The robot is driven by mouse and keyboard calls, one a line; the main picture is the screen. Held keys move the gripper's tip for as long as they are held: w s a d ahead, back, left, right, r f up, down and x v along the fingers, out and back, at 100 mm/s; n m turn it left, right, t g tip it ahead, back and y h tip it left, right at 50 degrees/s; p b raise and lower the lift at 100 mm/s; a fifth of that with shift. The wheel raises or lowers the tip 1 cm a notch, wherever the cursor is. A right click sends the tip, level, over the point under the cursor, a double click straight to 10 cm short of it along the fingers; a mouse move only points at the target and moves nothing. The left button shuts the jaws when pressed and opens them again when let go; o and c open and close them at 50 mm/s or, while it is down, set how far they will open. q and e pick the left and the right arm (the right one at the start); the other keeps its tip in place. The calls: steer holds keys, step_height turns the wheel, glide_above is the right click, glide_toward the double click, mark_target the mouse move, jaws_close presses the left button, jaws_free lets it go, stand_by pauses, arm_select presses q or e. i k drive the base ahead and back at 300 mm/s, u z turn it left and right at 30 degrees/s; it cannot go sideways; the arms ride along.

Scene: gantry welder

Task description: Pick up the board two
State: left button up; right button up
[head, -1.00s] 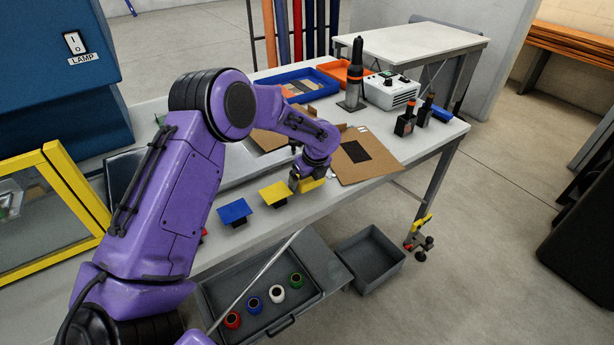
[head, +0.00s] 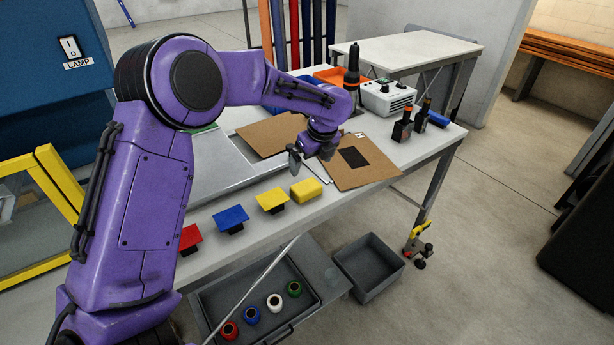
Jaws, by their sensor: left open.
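My left gripper (head: 302,160) is open and empty, above the table just behind the yellow block (head: 306,190). Two brown boards lie flat on the white table. One brown board (head: 358,178) with a black square lies right of the gripper. The other brown board (head: 262,137) lies behind and left of it, partly hidden by my arm. Small red (head: 187,238), blue (head: 231,216) and yellow (head: 272,199) plates on black bases stand along the front edge. No readable label shows which one is board two. My right gripper is out of view.
A grey tray (head: 230,172) lies left of the boards. A dark upright tool (head: 353,70), a white box with knobs (head: 388,97) and two black bottles (head: 410,125) stand at the back right.

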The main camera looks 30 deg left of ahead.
mark_target(270, 136)
steer(key=u, duration=1.25)
